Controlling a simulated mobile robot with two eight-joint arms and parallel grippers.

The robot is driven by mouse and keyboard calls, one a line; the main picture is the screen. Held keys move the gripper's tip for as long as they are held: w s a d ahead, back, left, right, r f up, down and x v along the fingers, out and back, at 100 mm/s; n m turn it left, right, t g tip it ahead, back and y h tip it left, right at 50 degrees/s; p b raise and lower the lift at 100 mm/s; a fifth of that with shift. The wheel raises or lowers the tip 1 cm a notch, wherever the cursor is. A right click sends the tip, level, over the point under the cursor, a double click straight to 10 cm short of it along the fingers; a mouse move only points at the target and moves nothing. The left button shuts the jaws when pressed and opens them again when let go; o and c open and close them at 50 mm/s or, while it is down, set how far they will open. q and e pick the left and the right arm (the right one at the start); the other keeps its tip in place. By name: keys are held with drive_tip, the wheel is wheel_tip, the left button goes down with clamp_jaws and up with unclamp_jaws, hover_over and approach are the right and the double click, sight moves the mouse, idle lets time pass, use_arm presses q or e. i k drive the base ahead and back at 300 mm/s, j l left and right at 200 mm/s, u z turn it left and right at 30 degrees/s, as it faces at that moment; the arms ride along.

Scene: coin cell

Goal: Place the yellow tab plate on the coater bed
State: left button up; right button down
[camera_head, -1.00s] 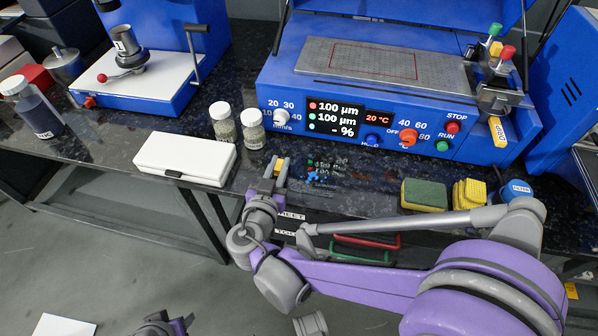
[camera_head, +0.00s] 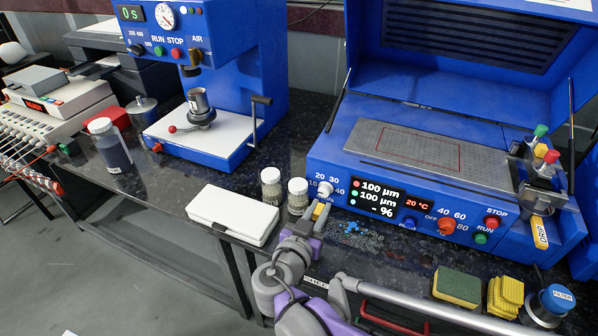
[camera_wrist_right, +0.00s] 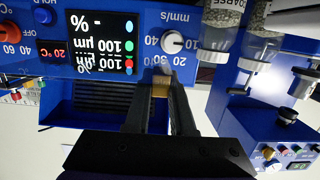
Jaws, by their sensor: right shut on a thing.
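The coater bed (camera_head: 455,155) is a grey perforated plate with a red rectangle outline, on top of the blue coater at the right. My right gripper (camera_head: 318,215) is in front of the coater's lower left corner, beside the jars, lower than the bed and apart from it. It is shut on a small yellow piece (camera_head: 321,208), which looks like the tab of the yellow tab plate; the fingers hide the rest. In the right wrist view, which is upside down, the fingers (camera_wrist_right: 160,95) hold the yellowish piece (camera_wrist_right: 161,86) before the coater's front panel. My left gripper is out of view.
Two jars (camera_head: 271,188) (camera_head: 297,196) and a white case (camera_head: 233,214) stand left of the gripper. A sponge (camera_head: 457,287), yellow pads (camera_head: 505,296) and a blue-capped filter jar (camera_head: 556,300) are at the front right. The coater's blue lid (camera_head: 455,50) is raised.

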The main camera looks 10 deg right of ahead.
sight(419, 148)
drive_tip(key=k+j, duration=0.85)
